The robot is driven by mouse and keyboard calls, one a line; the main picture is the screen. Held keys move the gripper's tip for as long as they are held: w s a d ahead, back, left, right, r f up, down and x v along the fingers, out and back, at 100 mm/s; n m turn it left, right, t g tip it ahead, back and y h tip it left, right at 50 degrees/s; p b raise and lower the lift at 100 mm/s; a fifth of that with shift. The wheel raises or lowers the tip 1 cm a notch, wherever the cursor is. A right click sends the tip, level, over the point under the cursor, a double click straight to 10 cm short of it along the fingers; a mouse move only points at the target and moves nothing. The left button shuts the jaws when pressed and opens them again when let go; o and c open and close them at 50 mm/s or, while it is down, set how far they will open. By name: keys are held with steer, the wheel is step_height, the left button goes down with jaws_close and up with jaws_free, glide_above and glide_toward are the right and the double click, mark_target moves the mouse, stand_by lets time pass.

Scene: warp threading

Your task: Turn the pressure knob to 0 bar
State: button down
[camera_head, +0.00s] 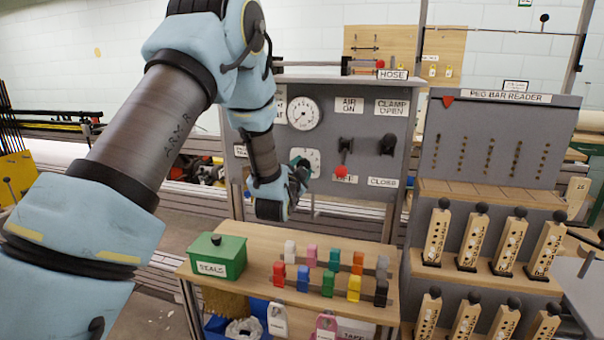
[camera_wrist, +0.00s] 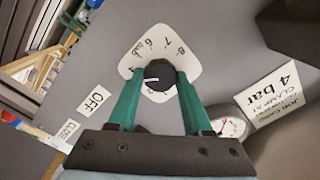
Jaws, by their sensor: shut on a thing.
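The pressure knob (camera_wrist: 159,77) is round and black with a white pointer line. In the wrist view the line points left. The knob sits on a white dial plate (camera_wrist: 188,58) with numbers around its rim; 6, 7 and 8 seem readable, and the lower part is hidden by my fingers. My gripper (camera_wrist: 160,82) has its green fingers on both sides of the knob and is shut on it. In the head view my gripper (camera_head: 297,170) is against the grey panel beside the dial plate (camera_head: 311,156), and hides the knob.
A pressure gauge (camera_head: 303,114) sits above the dial. To its right are a black lever with a red ball (camera_head: 341,172) and a black clamp handle (camera_head: 387,145). A "4 bar" job card (camera_wrist: 286,92) shows in the wrist view. Coloured blocks and a green box (camera_head: 217,257) stand on the bench below.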

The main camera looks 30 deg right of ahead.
steer(key=shift+w+a+f+n+b, duration=0.1)
steer(key=shift+n+b, duration=5.7)
steer(key=shift+n, duration=0.55)
steer(key=shift+f+n+b, duration=0.1)
steer(key=shift+n+b, duration=5.65)
steer(key=shift+n, duration=0.6)
steer(key=shift+r, duration=0.1)
steer(key=shift+c, duration=1.6)
jaws_free()
